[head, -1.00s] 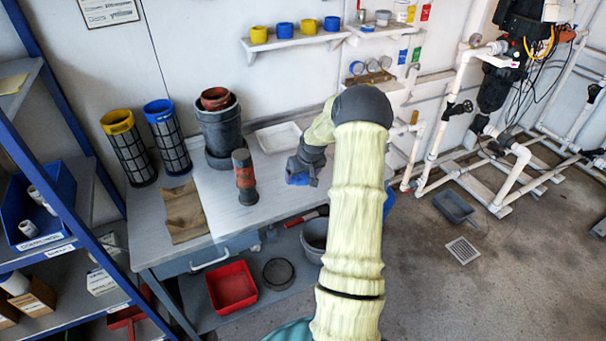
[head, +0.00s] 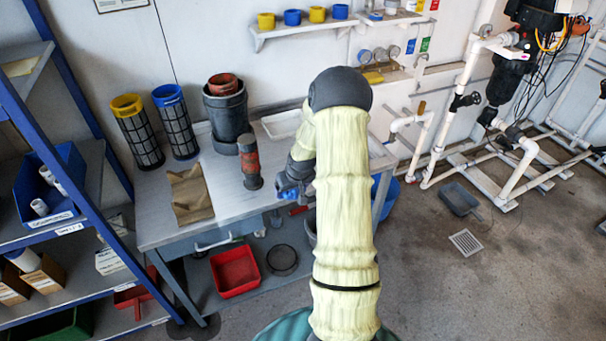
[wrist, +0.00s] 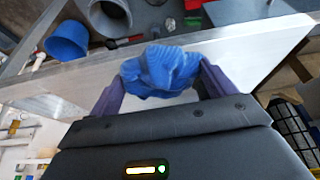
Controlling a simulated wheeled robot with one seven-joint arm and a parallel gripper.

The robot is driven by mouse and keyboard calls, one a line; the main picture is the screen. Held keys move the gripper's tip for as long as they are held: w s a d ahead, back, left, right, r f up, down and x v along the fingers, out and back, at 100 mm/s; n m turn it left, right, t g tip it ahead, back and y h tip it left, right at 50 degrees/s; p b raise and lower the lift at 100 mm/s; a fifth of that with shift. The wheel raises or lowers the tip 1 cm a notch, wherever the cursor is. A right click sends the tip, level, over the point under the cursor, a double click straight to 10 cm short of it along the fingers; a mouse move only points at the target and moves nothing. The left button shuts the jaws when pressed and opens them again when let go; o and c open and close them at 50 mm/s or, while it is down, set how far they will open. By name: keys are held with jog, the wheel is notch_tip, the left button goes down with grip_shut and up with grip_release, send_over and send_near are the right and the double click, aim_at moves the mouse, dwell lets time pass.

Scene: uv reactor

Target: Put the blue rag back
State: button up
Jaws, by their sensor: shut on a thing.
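The blue rag (wrist: 160,72) is bunched between the two fingers of my gripper (wrist: 157,82) in the wrist view. My gripper is shut on it. In the head view my gripper (head: 290,188) is at the workbench's (head: 225,212) front edge, right of the red and grey cylinder (head: 249,163). Only a small blue piece of the rag shows there; my arm hides part of the area behind. The wrist view shows the rag over the bench's pale edge; its exact height above the bench is unclear.
Two mesh filters (head: 175,122), a dark pot (head: 228,115) and a white tray (head: 283,124) stand behind. A red bin (head: 235,271) is on the lower shelf. A blue bucket (wrist: 68,40) is beside the bench.

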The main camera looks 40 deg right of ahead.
jog(key=s+a+f, duration=0.2)
jog(key=a+f, duration=0.1)
jog(key=a, duration=0.4)
jog(key=s+a+f+n, duration=0.1)
jog(key=s+a+f, duration=0.1)
jog(key=a, duration=0.6)
jog(key=s+a+f, duration=0.2)
jog(key=a+f, duration=0.1)
jog(key=a, duration=0.5)
jog(key=shift+s+a+f+n+y, duration=0.2)
jog(key=shift+s+f+n+y, duration=0.1)
jog(key=shift+f+n, duration=0.1)
